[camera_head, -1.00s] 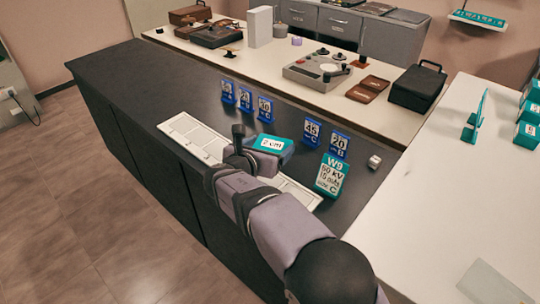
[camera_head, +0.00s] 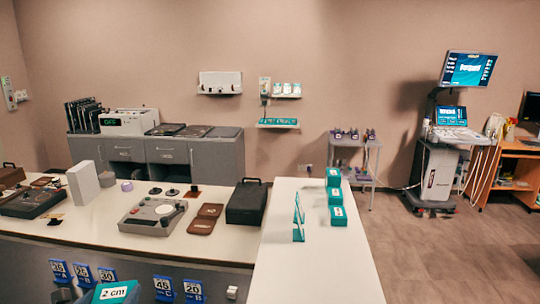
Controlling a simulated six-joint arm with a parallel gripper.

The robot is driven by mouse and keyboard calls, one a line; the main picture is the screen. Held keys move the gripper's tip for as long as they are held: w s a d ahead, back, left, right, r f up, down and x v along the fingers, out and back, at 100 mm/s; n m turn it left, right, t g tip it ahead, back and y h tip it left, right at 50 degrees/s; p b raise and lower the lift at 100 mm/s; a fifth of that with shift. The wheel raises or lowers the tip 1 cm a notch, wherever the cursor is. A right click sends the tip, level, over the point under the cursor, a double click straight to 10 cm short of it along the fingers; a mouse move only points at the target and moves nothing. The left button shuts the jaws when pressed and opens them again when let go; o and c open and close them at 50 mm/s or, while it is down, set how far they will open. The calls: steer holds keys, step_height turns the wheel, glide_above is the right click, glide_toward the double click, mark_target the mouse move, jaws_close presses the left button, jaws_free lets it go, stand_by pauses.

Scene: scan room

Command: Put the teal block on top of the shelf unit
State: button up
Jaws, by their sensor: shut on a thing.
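The teal block (camera_head: 113,293), with a white "2 cm" label, is at the bottom left of the head view, cut off by the frame edge. My gripper (camera_head: 72,292) shows only in small part at the block's left side and is shut on it. A grey open shelf unit (camera_head: 357,144) stands by the back wall right of centre, with several small dark items on its top. An orange-brown wooden unit with shelves (camera_head: 515,170) stands at the far right edge, partly cut off. I cannot tell which one the task means.
A white counter (camera_head: 312,270) holds several teal blocks (camera_head: 335,195) and a teal stand (camera_head: 298,218). A black case (camera_head: 246,203) and a grey device (camera_head: 152,216) occupy the bench at left. An ultrasound cart (camera_head: 437,170) stands at right. Floor (camera_head: 440,250) at lower right is clear.

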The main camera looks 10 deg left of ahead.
steer(key=shift+r+p, duration=0.9)
steer(key=shift+r, duration=0.55)
steer(key=w+d+m+h+b, duration=0.2)
steer(key=w+d+m+h, duration=0.35)
steer(key=w+d, duration=1.55)
steer(key=w+d+f+m+h, duration=0.1)
steer(key=w+d, duration=0.2)
steer(key=d, duration=0.6)
steer(key=w+d+f+m+g+h, duration=0.1)
steer(key=w+d, duration=0.2)
steer(key=d, duration=0.6)
steer(key=w+d+f+m+h+b, duration=0.1)
steer(key=w+d+f, duration=0.1)
steer(key=d, duration=0.7)
steer(key=shift+w, duration=0.65)
